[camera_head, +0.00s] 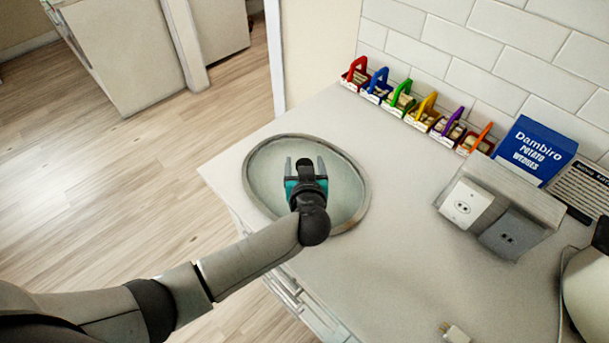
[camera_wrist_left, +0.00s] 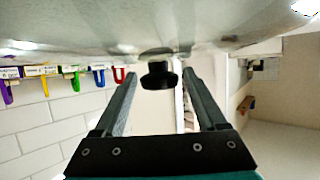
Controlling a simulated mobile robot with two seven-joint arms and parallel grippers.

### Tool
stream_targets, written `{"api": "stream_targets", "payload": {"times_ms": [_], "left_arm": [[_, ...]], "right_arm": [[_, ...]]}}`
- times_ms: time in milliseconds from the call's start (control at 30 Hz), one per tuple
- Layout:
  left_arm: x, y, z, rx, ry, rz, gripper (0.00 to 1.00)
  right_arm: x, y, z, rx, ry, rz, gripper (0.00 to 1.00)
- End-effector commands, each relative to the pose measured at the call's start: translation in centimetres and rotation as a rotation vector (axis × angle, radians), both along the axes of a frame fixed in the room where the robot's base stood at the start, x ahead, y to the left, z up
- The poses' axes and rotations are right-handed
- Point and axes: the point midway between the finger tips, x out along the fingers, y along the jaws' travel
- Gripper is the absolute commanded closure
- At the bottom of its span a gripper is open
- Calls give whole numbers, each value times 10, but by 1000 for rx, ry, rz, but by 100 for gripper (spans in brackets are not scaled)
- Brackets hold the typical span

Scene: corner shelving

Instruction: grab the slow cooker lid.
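The slow cooker lid (camera_head: 262,178) is a round, greenish glass disc with a grey rim. It lies on the counter near its left corner, and its glass (camera_wrist_left: 90,28) fills the top of the left wrist view, which looks upside down. Its black knob (camera_wrist_left: 158,78) shows there between the fingertips. My left gripper (camera_head: 305,160) is over the lid in the head view, with two grey fingers spread apart. In the wrist view the gripper (camera_wrist_left: 160,75) is open, with a visible gap on each side of the knob. My right gripper is not in view.
The counter (camera_head: 400,230) is clear around the lid. Several coloured-handled small baskets (camera_head: 402,98) line the tiled wall. A blue potato wedges box (camera_head: 535,150), a socket unit (camera_head: 470,203) and a plug (camera_head: 455,334) are to the right. The counter edge is close to the lid's left.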

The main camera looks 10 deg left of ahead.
Motion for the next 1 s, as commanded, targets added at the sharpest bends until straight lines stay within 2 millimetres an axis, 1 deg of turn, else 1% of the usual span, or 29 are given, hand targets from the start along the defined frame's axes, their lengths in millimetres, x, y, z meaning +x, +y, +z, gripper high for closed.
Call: {"api": "stream_targets", "payload": {"times_ms": [33,67,600,633,1000], "left_arm": [[0,0,0,0,0,0,33],[0,0,0,0,0,0,37],[-1,0,0,0,0,0,98],[-1,0,0,0,0,0,100],[0,0,1,1,-4,-1,100]], "right_arm": [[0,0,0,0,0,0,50],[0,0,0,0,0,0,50],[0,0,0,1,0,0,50],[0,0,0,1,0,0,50],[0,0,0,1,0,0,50]]}}
